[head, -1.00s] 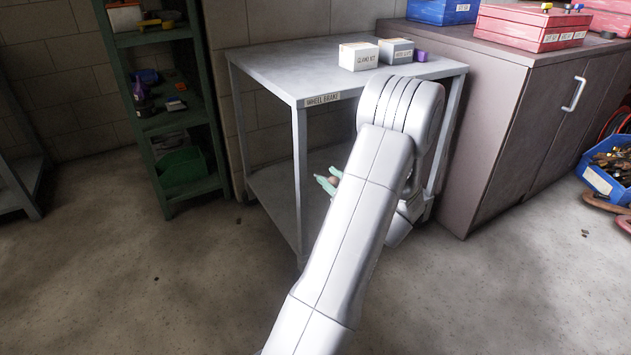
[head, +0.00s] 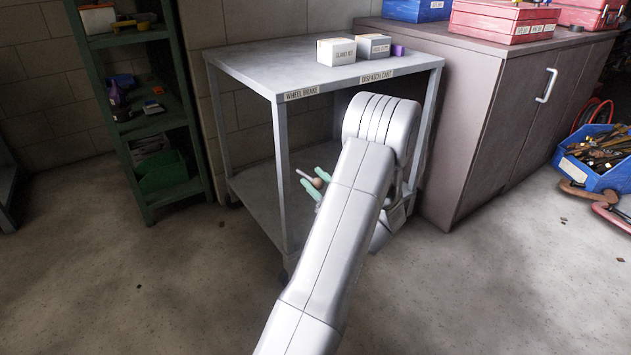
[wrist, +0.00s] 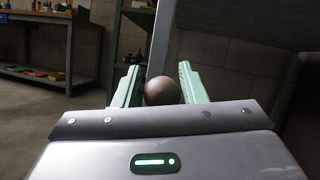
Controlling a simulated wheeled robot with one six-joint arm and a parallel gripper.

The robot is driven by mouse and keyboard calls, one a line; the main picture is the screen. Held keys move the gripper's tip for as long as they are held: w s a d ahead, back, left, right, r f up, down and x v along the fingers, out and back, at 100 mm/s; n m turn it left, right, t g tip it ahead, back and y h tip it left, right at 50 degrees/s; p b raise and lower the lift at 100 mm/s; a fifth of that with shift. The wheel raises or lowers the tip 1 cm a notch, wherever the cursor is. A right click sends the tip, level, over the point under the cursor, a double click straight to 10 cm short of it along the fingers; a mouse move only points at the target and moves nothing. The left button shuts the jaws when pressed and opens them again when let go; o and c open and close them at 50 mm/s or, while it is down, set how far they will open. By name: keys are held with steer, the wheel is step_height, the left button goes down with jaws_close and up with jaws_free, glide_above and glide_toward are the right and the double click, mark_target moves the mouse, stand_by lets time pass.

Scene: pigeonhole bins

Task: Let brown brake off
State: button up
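The brown brake knob (wrist: 160,91) is a round brown ball between the two green fingers of my gripper (wrist: 154,86) in the wrist view. A gap shows at each side of the ball, wider on the right, so the fingers are open around it. In the head view the brown ball (head: 317,183) sits on a thin rod by the green fingertips of my gripper (head: 314,186), below the cart's top. The grey cart (head: 262,75) carries a "WHEEL BRAKE" label (head: 301,93) on its front edge. My arm hides part of the cart's lower right.
Two small boxes, one white (head: 336,52) and one grey (head: 373,46), stand on the cart top. A brown cabinet (head: 480,120) is to the right, and a green shelf (head: 150,125) to the left. A blue bin (head: 590,175) with tools lies far right. Floor in front is open.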

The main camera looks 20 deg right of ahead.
steer(key=shift+o, duration=1.2)
steer(key=shift+s+d+r, duration=0.1)
steer(key=shift+s, duration=0.1)
steer(key=shift+w, duration=0.1)
steer(key=p+v, duration=0.3)
steer(key=v, duration=1.1)
